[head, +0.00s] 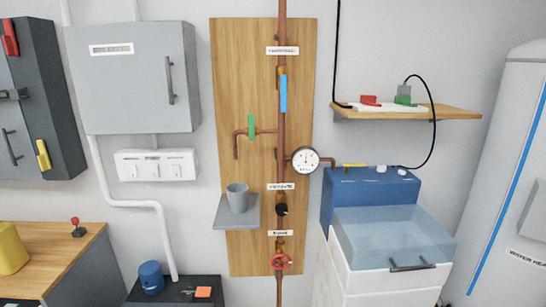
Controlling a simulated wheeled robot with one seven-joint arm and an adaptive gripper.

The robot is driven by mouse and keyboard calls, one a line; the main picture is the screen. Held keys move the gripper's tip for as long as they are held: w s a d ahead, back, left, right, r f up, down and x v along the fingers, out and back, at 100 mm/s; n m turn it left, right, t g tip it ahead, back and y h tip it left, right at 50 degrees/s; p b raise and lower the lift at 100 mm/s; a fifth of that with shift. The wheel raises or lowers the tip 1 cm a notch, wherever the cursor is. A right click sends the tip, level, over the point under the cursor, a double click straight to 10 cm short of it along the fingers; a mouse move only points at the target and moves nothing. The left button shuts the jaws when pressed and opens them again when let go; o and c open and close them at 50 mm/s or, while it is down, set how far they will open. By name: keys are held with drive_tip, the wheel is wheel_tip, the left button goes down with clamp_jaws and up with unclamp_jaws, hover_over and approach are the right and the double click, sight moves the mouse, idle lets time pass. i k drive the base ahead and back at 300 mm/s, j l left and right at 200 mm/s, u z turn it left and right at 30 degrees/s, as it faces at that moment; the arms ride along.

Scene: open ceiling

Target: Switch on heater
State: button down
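A tall white tank (505,165) stands at the far right, cut off by the picture edge. A white wall panel (155,166) with three switches is at left, below a closed grey cabinet (133,80); the switch positions are too small to tell. On a wooden shelf (460,112) at right lies a white power strip (390,106) with a red switch or plug (370,100) and a green plug (403,95). My gripper is not in view.
A wooden board (229,70) carries a copper pipe with a blue lever (283,94), green lever (251,125), gauge (305,160) and red valve wheel (281,262). A grey cup (238,197) sits on a small shelf. A blue-topped washer (390,215) stands at right.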

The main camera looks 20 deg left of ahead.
sight(133, 172)
drive_tip(key=u, duration=1.55)
drive_tip(key=i+l, duration=0.8)
drive_tip(key=i, duration=0.15)
